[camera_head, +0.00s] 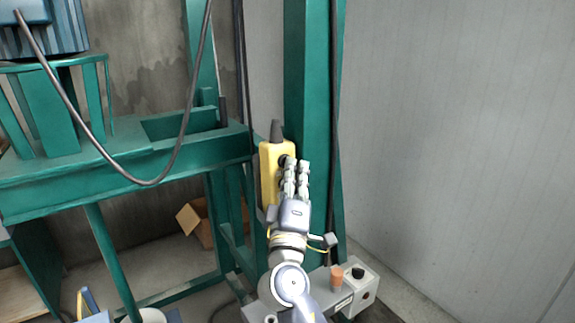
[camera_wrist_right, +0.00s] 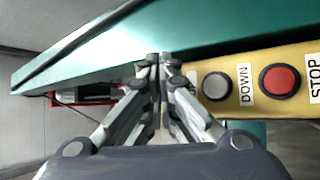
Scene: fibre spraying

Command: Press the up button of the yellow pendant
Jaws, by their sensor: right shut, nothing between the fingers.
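The yellow pendant (camera_head: 270,170) hangs upright in front of the green post in the head view. My right gripper (camera_head: 297,163) is shut and empty, in front of the pendant's right side and hiding part of its face. In the right wrist view the pendant (camera_wrist_right: 253,53) runs in from the right, with a red STOP button (camera_wrist_right: 281,80) and a grey DOWN button (camera_wrist_right: 216,86). My right fingertips (camera_wrist_right: 159,60) are closed together, left of the DOWN button. The up button is not visible, and contact cannot be told. My left gripper is not in view.
A green post (camera_head: 308,80) stands right behind the pendant. A green machine frame (camera_head: 130,165) fills the left, with a dark cable (camera_head: 150,183) looping down. A grey control box (camera_head: 355,285) stands low at right. Free space lies before the grey wall (camera_head: 450,130).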

